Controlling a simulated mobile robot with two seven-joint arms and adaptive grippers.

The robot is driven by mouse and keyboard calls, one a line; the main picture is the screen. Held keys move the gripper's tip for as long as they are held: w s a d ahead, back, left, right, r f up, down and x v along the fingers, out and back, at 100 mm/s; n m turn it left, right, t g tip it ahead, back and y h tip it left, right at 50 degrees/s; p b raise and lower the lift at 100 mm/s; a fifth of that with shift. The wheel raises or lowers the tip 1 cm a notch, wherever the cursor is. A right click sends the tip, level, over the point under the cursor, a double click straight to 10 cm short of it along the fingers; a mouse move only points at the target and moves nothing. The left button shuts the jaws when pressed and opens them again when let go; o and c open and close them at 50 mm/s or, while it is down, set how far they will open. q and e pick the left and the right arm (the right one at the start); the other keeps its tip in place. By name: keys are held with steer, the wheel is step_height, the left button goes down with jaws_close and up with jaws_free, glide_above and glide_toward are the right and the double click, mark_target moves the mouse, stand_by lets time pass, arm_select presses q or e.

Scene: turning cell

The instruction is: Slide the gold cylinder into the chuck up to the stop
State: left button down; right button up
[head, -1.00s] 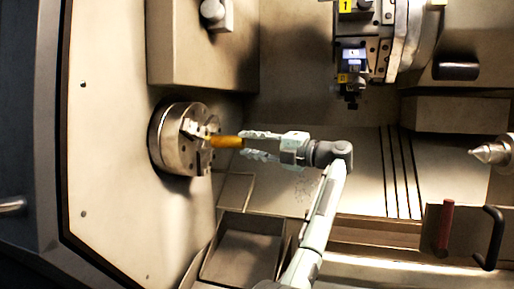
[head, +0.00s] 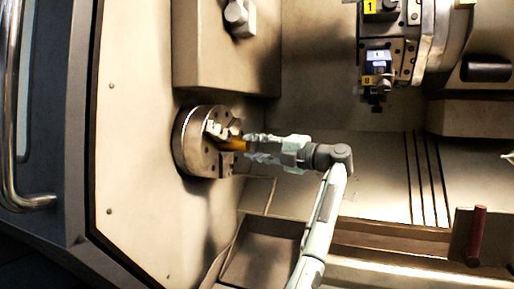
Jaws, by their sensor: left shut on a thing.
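The chuck (head: 193,143) is a round metal disc with stepped jaws on the left wall of the machine. The gold cylinder (head: 234,146) lies roughly level, its left end among the chuck jaws and its right part sticking out. How deep it sits and whether it touches the stop cannot be told. My left gripper (head: 250,147) is shut on the cylinder's outer end, just right of the chuck; the fingers hide that end. My right gripper is not in view.
A tool turret (head: 402,40) with numbered holders is at the upper right. A grey housing block (head: 215,65) stands above the chuck. An open tray (head: 262,262) lies below, and a red handle (head: 477,235) is at the lower right.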

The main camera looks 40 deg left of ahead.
arm_select(q)
steer(key=shift+r, duration=0.1)
stand_by(0.3)
steer(key=shift+s+a, duration=0.1)
steer(key=shift+a, duration=0.2)
stand_by(0.4)
steer(key=shift+f, duration=0.25)
steer(key=c, duration=1.2)
jaws_free()
steer(key=shift+a, duration=0.1)
steer(key=shift+o, duration=1.2)
steer(key=shift+f, duration=0.1)
steer(key=w+d+p, duration=0.1)
steer(key=d+p, duration=0.1)
steer(key=d, duration=0.4)
steer(key=shift+w+d, duration=0.25)
